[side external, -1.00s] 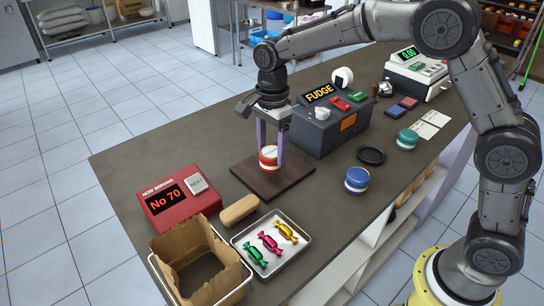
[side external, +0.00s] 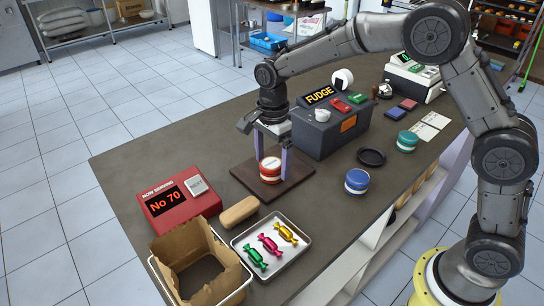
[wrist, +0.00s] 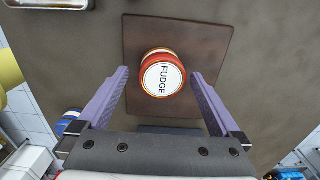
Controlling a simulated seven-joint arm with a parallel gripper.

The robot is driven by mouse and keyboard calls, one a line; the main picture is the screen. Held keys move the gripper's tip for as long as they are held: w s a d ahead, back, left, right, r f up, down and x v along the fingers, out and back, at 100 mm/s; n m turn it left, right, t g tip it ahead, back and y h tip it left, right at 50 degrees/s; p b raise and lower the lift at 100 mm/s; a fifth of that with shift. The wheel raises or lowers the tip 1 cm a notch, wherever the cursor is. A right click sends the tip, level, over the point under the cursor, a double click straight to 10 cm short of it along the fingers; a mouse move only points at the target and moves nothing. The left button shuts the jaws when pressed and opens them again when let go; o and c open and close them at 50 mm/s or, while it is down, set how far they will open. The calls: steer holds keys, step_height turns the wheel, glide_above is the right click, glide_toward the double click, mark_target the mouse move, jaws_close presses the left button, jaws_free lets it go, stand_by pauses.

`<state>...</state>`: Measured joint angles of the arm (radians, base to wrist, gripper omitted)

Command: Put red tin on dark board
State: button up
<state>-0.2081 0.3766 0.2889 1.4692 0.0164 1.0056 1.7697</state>
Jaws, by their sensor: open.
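The red tin (side external: 270,170) stands upright on the dark board (side external: 243,177). In the wrist view the red tin (wrist: 162,75) shows its white lid lettered FUDGE, and it rests well inside the edges of the dark board (wrist: 205,40). My gripper (side external: 271,168) is low over the board with its purple fingers on either side of the tin. In the wrist view my gripper (wrist: 160,78) is open, with a gap between each finger and the tin.
A dark FUDGE box (side external: 325,135) stands just behind the board. A red number display (side external: 178,212), a tan loaf-shaped object (side external: 239,210) and a tray of wrapped sweets (side external: 292,258) lie in front. A blue tin (side external: 357,181) and a black ring-shaped dish (side external: 371,156) are to the right.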

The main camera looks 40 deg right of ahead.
mark_target(272, 163)
step_height(272, 163, up, 12)
steer(key=s+d+r+n+t, duration=0.2)
steer(key=s+d+r+n, duration=0.3)
steer(key=s, duration=0.4)
steer(key=s+d+f+n+t, duration=0.1)
steer(key=s+d+f+n, duration=0.1)
steer(key=s+n, duration=0.4)
steer(key=s+d+f+n+t, duration=0.2)
steer(key=s+n, duration=0.5)
steer(key=s, duration=0.7)
steer(key=shift+d+f+t, duration=0.3)
steer(key=shift+d+f, duration=0.05)
steer(key=shift+d, duration=0.1)
